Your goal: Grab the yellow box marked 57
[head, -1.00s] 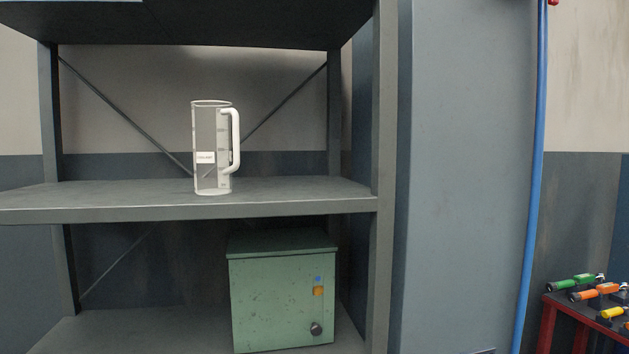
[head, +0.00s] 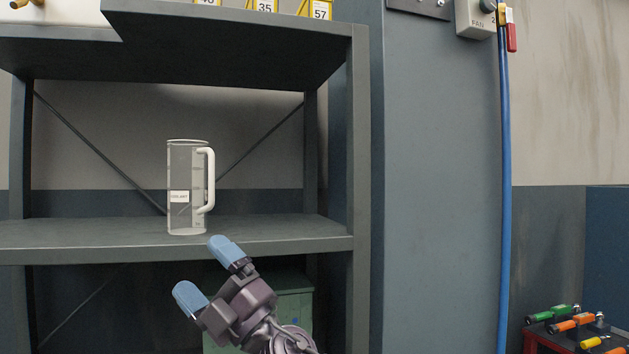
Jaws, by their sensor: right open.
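The yellow box marked 57 (head: 319,10) stands on the top shelf near its right end, at the top edge of the head view. Its upper part is cut off by the frame. My right gripper (head: 205,268) is in front of the middle shelf's front edge, well below the box. Its two blue-tipped fingers are apart with nothing between them. My left gripper is not in view.
Yellow boxes marked 35 (head: 265,6) and another number stand left of box 57. A clear jug (head: 186,188) stands on the middle shelf (head: 270,236). A green cabinet (head: 295,300) sits below. A blue pipe (head: 505,200) runs down the right.

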